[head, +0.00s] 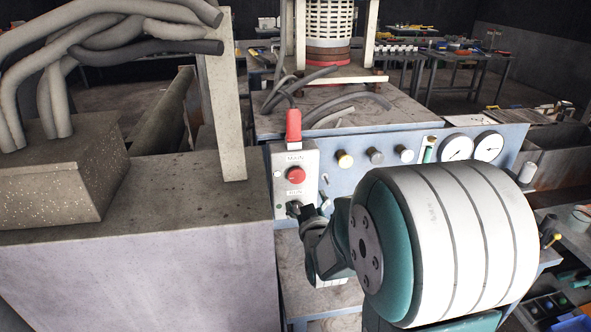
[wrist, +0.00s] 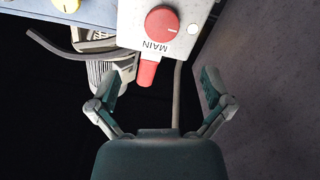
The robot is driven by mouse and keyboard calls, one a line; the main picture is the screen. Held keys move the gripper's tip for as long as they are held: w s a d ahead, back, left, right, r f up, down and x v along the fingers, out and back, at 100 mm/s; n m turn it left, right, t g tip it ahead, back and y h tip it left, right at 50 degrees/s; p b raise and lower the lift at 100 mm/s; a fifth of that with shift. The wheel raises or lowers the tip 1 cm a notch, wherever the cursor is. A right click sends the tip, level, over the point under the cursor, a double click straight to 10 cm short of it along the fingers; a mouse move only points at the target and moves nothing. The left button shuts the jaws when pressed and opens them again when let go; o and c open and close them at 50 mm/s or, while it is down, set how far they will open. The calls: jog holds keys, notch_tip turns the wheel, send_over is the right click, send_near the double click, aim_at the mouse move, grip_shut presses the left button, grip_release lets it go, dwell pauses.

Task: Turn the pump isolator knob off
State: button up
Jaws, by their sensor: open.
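A grey switch box (head: 281,160) carries a red knob (head: 296,174) under a MAIN label. Lower on its face, under a second label too small to read surely, is a small dark knob (head: 293,208), partly covered by my gripper (head: 309,212). My gripper is at the box's lower right, its fingers open; I cannot tell whether a fingertip touches the dark knob. In the wrist view the fingers of my gripper (wrist: 160,76) are spread with nothing held. The red knob (wrist: 162,21) shows upside down beyond them; the dark knob is out of that view.
A red handle (head: 293,126) stands on top of the box. A blue panel (head: 335,178) with several knobs and two gauges (head: 488,146) is to the right. A pale post (head: 229,110) and concrete block (head: 150,215) stand close on the left.

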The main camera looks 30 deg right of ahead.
aim_at(297, 177)
jog(key=x, duration=1)
jog(key=shift+w, duration=0.25)
jog(key=shift+a, duration=0.15)
jog(key=shift+a, duration=0.1)
jog(key=c, duration=1.1)
